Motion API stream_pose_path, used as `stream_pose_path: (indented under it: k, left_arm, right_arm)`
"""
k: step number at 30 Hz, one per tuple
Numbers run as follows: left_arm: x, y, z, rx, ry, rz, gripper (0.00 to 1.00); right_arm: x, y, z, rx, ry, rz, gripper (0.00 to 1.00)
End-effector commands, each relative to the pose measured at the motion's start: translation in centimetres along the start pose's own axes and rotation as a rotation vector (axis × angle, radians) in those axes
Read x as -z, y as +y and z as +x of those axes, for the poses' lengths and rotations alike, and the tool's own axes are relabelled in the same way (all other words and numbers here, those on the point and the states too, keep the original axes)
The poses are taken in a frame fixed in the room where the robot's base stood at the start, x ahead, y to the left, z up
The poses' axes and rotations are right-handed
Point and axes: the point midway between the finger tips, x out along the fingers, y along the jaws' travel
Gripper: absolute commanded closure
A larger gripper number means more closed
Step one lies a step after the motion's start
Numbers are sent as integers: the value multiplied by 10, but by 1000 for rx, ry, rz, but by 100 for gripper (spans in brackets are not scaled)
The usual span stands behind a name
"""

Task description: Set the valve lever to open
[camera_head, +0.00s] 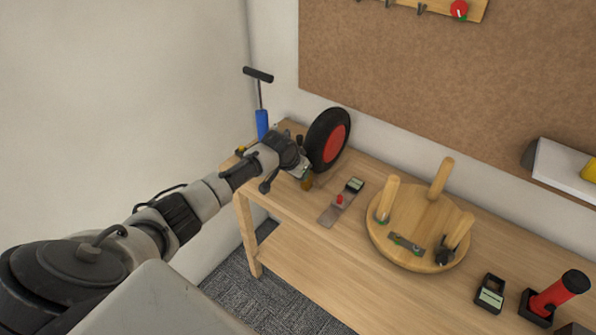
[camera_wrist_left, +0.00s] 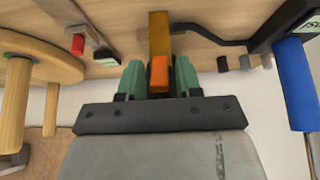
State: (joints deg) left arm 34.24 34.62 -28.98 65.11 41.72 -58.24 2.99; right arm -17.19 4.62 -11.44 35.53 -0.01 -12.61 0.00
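An amber-brown bar with an orange end, which I take for the valve lever (camera_wrist_left: 159,35), sits in the middle of the left wrist view. My left gripper (camera_wrist_left: 159,82) has its two green fingertips on either side of the orange end, with a narrow gap visible on each side. In the head view my left gripper (camera_head: 304,172) is over the bench's left part, and only a small brown piece of the lever (camera_head: 308,184) shows below it. The valve's body and any open or shut marking are hidden. My right gripper is not in view.
A wheel (camera_head: 328,140) stands just behind the gripper, and a blue pump (camera_head: 262,124) stands at the left. A plate with a red knob (camera_head: 340,199) lies to the right, then an upturned stool (camera_head: 420,225).

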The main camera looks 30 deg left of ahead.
Motion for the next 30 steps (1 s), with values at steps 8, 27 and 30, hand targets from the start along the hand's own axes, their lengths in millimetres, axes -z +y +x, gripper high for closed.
stream_pose_path:
  k: [8, 27, 30]
  left_arm:
    - [0, 0, 0, 0, 0, 0, 55]
    - [0, 0, -75, 1, 2, 2, 55]
    - [0, -1, -90, 0, 2, 1, 55]
  right_arm:
    - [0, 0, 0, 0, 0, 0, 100]
    - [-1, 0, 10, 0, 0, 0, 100]
    - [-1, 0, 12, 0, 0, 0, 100]
